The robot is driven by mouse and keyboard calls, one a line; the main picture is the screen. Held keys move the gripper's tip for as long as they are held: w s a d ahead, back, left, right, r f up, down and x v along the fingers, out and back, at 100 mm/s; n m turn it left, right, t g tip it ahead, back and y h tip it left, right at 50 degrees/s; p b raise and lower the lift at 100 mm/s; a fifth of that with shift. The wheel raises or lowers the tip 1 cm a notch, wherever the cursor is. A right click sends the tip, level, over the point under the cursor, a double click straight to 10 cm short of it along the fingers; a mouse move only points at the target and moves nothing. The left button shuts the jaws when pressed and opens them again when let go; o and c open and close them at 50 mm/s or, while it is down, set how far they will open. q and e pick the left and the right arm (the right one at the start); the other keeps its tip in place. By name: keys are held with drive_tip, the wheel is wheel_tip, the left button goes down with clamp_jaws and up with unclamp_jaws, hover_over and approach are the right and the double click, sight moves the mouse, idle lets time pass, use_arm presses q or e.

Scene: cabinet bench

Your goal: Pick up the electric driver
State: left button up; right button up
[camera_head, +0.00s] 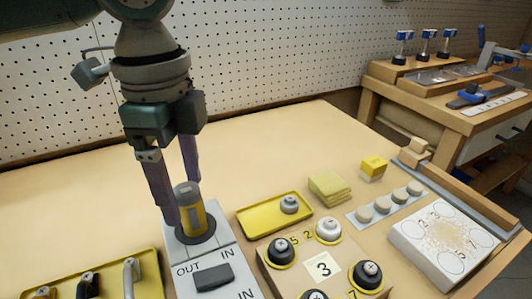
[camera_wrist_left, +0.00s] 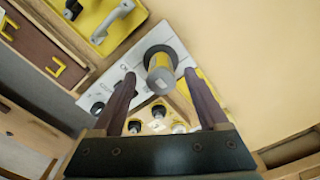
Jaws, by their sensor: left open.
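A yellow and dark grey cylinder (camera_head: 191,213), which looks like the electric driver, stands upright in a dark round socket on a light grey dock (camera_head: 224,252) marked OUT and IN. In the left wrist view the cylinder (camera_wrist_left: 161,73) shows end-on between the fingers. My left gripper (camera_head: 183,201) points down at it from above, open. One finger is at its left and the other behind it, with the tips near its upper part. Whether either finger touches it I cannot tell. My right gripper is not in view.
A yellow tray with handled tools (camera_head: 100,279) lies left of the dock. Right of it are a yellow tray (camera_head: 262,221) with a grey knob, a panel of numbered knobs (camera_head: 323,267), yellow pads (camera_head: 329,188) and a white board (camera_head: 444,240). A pegboard stands behind.

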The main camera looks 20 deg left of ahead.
sight(191, 210)
use_arm(q)
wheel_tip(191, 210, down, 5)
drive_tip(key=shift+d+r+b, duration=0.1)
drive_tip(key=shift+d+b, duration=0.05)
drive_tip(key=shift+b, duration=0.3)
drive_tip(key=shift+w, duration=0.1)
clamp_jaws()
idle(0.4)
